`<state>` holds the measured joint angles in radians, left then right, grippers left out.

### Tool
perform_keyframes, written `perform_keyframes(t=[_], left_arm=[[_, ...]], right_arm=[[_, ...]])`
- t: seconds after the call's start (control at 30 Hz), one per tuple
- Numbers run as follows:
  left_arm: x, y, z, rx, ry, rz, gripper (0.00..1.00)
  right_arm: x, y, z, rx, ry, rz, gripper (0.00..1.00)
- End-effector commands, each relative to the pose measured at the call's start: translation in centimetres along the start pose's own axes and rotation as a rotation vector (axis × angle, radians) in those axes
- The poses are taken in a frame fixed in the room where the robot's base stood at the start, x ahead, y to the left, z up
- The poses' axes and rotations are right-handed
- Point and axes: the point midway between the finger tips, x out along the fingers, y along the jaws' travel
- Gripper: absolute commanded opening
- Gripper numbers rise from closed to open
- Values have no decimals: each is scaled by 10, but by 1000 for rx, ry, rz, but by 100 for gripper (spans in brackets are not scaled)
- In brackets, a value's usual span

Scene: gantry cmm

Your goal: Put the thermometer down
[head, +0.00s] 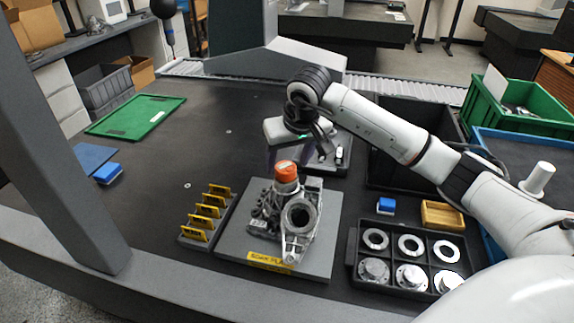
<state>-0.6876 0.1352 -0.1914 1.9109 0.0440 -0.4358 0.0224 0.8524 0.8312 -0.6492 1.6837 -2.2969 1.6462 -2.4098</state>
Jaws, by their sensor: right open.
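An orange-topped object (286,172), which looks like the thermometer, stands upright on the grey metal casting (298,218). The casting rests on a grey plate (232,240) with a yellow label at its front edge. My right gripper (300,160) is open just above and behind the orange top, with its fingers pointing down. It holds nothing that I can see. Whether a finger touches the orange top cannot be told. The lower part of the orange-topped object is hidden against the casting. My left gripper is not in view.
A rack with yellow tags (206,212) stands left of the plate.

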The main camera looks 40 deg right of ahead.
Motion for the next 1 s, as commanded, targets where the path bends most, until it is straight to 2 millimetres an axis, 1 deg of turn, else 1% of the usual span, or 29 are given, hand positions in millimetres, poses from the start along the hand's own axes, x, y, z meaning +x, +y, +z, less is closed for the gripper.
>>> perform_keyframes(t=[0.03,0.2,0.3,0.4,0.5,0.6,1.0], left_arm=[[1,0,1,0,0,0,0],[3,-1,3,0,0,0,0],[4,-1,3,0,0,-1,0],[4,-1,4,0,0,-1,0],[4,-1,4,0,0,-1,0],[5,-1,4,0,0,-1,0],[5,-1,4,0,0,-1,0]], right_arm=[[-12,1,-1,-2,7,1,60],[-50,0,-2,-1,6,0,60],[-69,0,-1,-2,6,0,60],[-83,0,-1,0,4,-1,60],[-92,0,0,0,2,0,60],[-96,0,0,-1,1,0,60],[-96,0,0,-1,0,0,60]])
